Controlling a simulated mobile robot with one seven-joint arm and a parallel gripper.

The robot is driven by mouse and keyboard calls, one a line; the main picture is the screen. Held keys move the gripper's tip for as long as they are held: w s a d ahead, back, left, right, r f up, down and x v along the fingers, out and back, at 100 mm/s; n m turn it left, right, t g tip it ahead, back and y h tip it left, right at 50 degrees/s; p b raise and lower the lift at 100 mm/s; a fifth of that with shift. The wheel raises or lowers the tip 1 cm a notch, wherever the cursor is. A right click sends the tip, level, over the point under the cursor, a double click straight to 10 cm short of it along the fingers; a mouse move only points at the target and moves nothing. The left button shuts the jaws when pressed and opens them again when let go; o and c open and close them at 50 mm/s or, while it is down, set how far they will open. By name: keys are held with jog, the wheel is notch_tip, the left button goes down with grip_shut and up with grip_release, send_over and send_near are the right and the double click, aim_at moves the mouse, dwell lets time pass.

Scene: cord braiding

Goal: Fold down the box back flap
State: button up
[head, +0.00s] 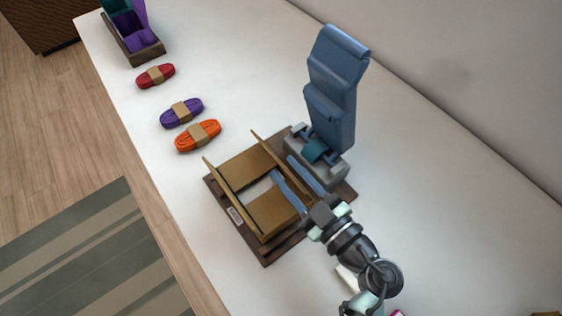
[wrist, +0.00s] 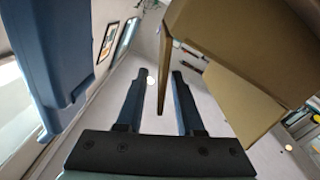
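An open cardboard box (head: 273,215) sits on a dark wooden base. Two of its flaps lie inward, with a gap between them. The flap on the left (head: 219,183) stands up. The flap on the wall side (head: 266,147), which looks like the back flap, also stands up. My gripper (head: 284,169) is open at that wall-side flap, with its blue fingers apart. In the wrist view, the thin edge of a cardboard flap (wrist: 163,75) shows between the fingertips (wrist: 159,73). I cannot tell whether either finger touches it.
A tall blue device (head: 335,85) on a grey foot stands close behind the box. Orange (head: 198,135), purple (head: 181,112) and red (head: 155,76) cord bundles lie to the left. A wooden holder (head: 147,53) stands at top left. The table right of the blue device is clear.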

aim_at(281, 164)
jog(key=shift+x, duration=1.3)
grip_shut()
